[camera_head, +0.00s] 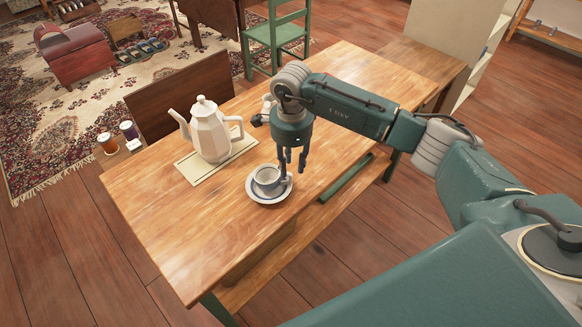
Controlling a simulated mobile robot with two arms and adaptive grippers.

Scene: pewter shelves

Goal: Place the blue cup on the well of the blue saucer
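The blue cup (267,179), pale with a grey-blue tint, appears upright over the middle of the blue saucer (258,199) on the wooden table. From this angle I cannot tell whether its base rests fully in the well. My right gripper (293,168) comes down from above, just right of and behind the cup. Its fingers point down and stand apart with a gap between them. One finger is close to the cup's right side; whether it touches is unclear. My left gripper is not in view.
A white teapot (209,135) stands on a pale mat (193,175) left of the saucer. The table's front left (180,240) is bare. A green chair (275,35) is behind.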

